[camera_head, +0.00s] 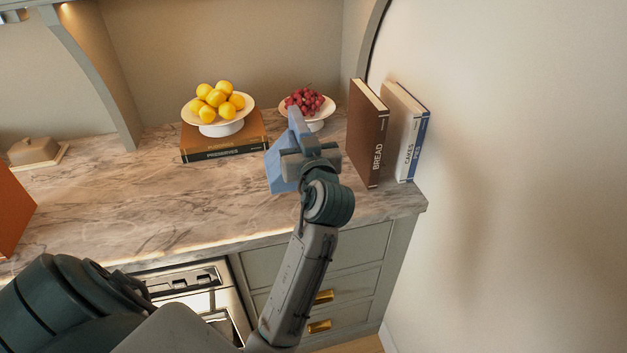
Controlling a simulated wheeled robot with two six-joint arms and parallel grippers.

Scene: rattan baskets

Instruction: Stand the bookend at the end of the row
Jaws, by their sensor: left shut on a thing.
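The blue bookend (280,171) is over the countertop in the middle of the head view, to the left of the row of books. My left gripper (303,152) is shut on the bookend and partly covers it. I cannot tell whether the bookend touches the counter. The row stands upright at the counter's right end: a brown book marked BREAD (368,135), a pale book marked CAKES (401,125) and a blue book marked PIES (421,145). A gap shows between the bookend and the brown book. My right gripper is not in view.
A white stand of lemons (222,129) sits on stacked books (250,147). A bowl of red grapes (315,123) stands behind my gripper. A butter dish (33,151) and an orange object (12,215) are at left. The marble counter (130,200) is clear at centre left.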

